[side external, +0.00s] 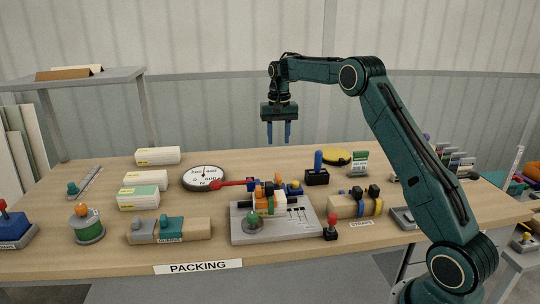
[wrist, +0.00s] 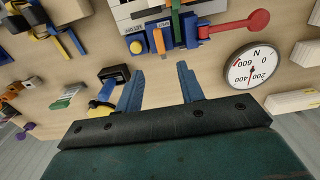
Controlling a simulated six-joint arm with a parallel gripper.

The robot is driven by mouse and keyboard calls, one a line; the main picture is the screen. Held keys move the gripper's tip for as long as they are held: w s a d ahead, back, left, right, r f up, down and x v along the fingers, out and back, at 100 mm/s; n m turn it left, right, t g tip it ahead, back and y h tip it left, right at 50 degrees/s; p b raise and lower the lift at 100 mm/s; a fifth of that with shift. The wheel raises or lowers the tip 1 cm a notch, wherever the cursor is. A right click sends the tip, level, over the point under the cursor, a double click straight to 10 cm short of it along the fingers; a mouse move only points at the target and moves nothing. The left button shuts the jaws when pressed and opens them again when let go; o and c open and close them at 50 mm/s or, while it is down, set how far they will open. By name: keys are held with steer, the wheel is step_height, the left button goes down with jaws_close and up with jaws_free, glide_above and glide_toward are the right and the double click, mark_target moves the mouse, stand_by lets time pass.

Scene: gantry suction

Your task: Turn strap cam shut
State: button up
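A tan block (side external: 345,206) with yellow and blue bands and dark knobs lies at the right of the bench, behind a small label that seems to read STRAPS (side external: 361,224). The dark knob (side external: 373,190) at its right end may be the strap cam; I cannot tell its setting. In the wrist view the banded block (wrist: 35,20) shows partly at the upper left. My gripper (side external: 279,136) hangs high above the back of the bench, pointing down, away from the block. Its blue fingers (wrist: 161,72) are apart with nothing between them.
A grey fixture plate (side external: 305,226) with coloured parts and a red lever (side external: 232,184) stands mid-bench. A round dial (side external: 204,177), a blue-handled black block (side external: 317,172) and a red-topped post (side external: 330,228) stand nearby. White boxes (side external: 158,156) stand at left.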

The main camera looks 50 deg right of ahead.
mark_target(278, 176)
steer(key=shift+d+f, duration=0.15)
steer(key=shift+f, duration=0.05)
steer(key=shift+f, duration=6.85)
jaws_close()
